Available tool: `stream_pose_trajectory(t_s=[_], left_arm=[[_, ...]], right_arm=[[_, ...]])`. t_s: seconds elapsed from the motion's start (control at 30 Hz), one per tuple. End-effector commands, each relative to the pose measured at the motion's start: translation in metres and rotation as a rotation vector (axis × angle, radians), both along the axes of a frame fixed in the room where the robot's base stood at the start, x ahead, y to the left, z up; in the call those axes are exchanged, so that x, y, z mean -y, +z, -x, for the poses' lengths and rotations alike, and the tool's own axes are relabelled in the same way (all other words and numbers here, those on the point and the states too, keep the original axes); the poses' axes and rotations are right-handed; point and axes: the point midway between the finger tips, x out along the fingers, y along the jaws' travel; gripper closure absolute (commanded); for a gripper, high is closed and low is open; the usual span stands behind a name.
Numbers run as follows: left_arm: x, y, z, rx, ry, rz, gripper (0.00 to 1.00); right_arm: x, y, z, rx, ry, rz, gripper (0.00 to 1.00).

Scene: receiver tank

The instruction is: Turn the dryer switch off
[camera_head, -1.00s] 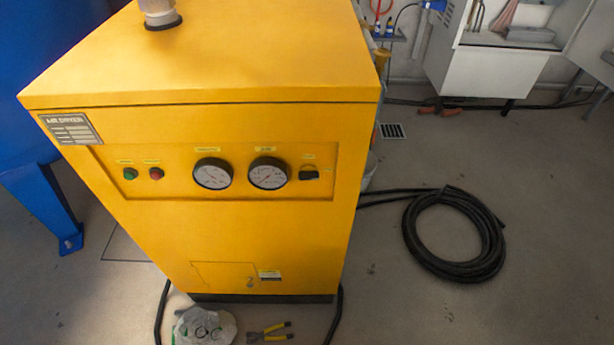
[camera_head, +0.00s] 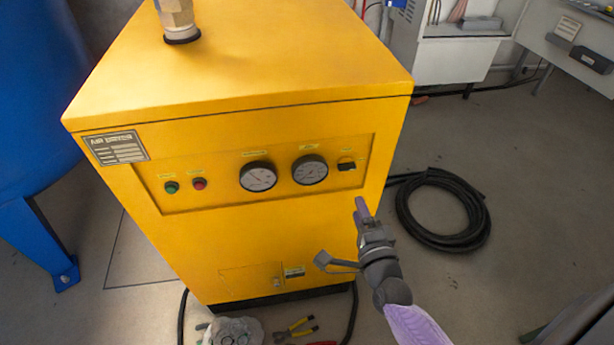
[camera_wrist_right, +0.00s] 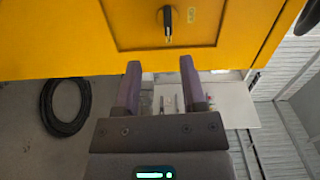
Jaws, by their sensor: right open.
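The dryer is a yellow cabinet (camera_head: 240,240) with a recessed front panel. The dryer switch (camera_head: 346,165) is a small black knob at the right end of that panel, right of two round gauges. It also shows in the right wrist view as a black switch (camera_wrist_right: 167,22) on the yellow panel, beyond the fingertips. My right gripper (camera_head: 358,205) is in front of the panel, below the switch and apart from it. In the right wrist view its two fingers (camera_wrist_right: 160,66) are spread with nothing between them. My left gripper is not in view.
A green button (camera_head: 171,187) and a red button (camera_head: 199,183) sit at the panel's left. A black coiled hose (camera_head: 443,210) lies on the floor at right. Yellow-handled pliers (camera_head: 297,330) lie at the cabinet's foot. A blue tank (camera_head: 35,110) stands at left.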

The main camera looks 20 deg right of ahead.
Motion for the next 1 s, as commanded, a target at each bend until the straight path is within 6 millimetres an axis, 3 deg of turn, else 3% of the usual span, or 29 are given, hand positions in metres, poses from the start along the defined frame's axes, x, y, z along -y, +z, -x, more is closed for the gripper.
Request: stream_pose_trajectory(t_s=[0.07,0.43,0.6,0.83,1.0], left_arm=[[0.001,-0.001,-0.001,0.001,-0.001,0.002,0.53],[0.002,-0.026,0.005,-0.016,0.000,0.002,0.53],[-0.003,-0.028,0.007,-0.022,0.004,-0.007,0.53],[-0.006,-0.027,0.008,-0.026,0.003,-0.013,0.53],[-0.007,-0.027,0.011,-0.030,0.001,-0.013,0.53]], right_arm=[[0.004,0.010,-0.007,0.043,-0.014,-0.033,0.47],[0.022,0.006,-0.084,0.039,-0.012,-0.032,0.47],[0.026,0.008,-0.097,0.035,-0.011,-0.032,0.47],[0.026,0.009,-0.099,0.035,-0.011,-0.031,0.47],[0.025,0.009,-0.098,0.035,-0.011,-0.031,0.81]])
